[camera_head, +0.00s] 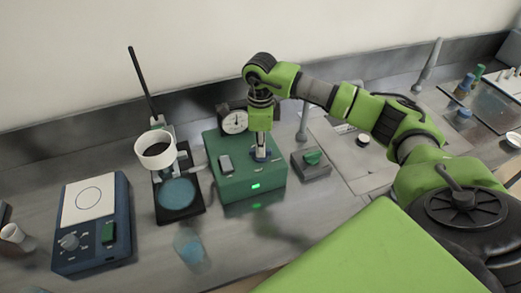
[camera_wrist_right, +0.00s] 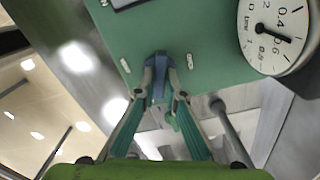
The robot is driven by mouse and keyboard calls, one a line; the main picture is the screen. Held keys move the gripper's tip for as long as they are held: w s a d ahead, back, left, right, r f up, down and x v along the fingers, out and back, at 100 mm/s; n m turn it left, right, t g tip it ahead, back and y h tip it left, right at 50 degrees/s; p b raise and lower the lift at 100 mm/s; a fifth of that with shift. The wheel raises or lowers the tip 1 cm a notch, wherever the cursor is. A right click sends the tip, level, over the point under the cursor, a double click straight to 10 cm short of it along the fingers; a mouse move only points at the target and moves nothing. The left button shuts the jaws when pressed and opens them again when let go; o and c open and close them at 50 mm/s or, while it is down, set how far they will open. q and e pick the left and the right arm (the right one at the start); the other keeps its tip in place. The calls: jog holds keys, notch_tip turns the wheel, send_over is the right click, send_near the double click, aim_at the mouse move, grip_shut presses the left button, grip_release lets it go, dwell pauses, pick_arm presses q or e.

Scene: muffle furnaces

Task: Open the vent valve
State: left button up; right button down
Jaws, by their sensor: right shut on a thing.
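A green box (camera_head: 240,185) with a lit green display stands on the bench in the middle of the head view. A blue valve handle (camera_wrist_right: 158,72) sits on its top, between small white labels in the right wrist view. My right gripper (camera_head: 262,153) points down onto the box top. Its two fingers (camera_wrist_right: 155,97) are shut on the blue handle, which they partly hide in the head view. A round pressure gauge (camera_head: 235,122) stands at the back of the box; it also shows large in the right wrist view (camera_wrist_right: 276,32). My left gripper is not in view.
A grey box with a green knob (camera_head: 312,158) stands just right of the green box. To the left are a stand with a white ring (camera_head: 155,150), a blue stirrer (camera_head: 92,222) and a beaker (camera_head: 190,247). The wall runs behind.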

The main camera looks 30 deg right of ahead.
jog(key=m+b, duration=0.2)
jog(key=m, duration=0.1)
jog(key=shift+f+m, duration=0.1)
jog(key=shift+m, duration=0.2)
jog(key=m+b, duration=0.1)
jog(key=m, duration=0.2)
jog(key=shift+m, duration=0.3)
jog(key=m+b, duration=0.1)
jog(key=m, duration=0.2)
jog(key=shift+m, duration=0.3)
jog(key=shift+w+r+m+b, duration=0.15)
jog(key=shift+m+b, duration=0.3)
jog(key=shift+m, duration=0.95)
jog(key=c, duration=2.1)
grip_release()
jog(key=shift+r, duration=0.1)
